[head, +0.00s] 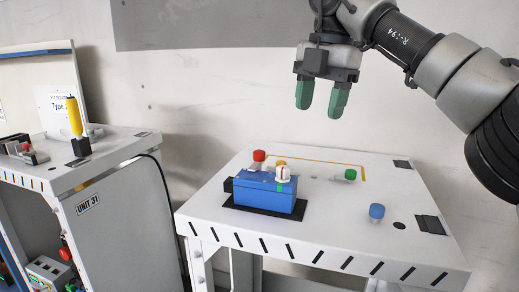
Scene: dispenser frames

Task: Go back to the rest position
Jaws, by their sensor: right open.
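My right gripper (322,96) hangs from the arm that comes in from the upper right. Its two green fingertips point down and stand apart, with nothing between them. It is in the air above the back part of the white table (335,235), clear of everything on it. My left gripper is not in view.
A second bench (110,160) with a yellow tool (75,117) is at left.

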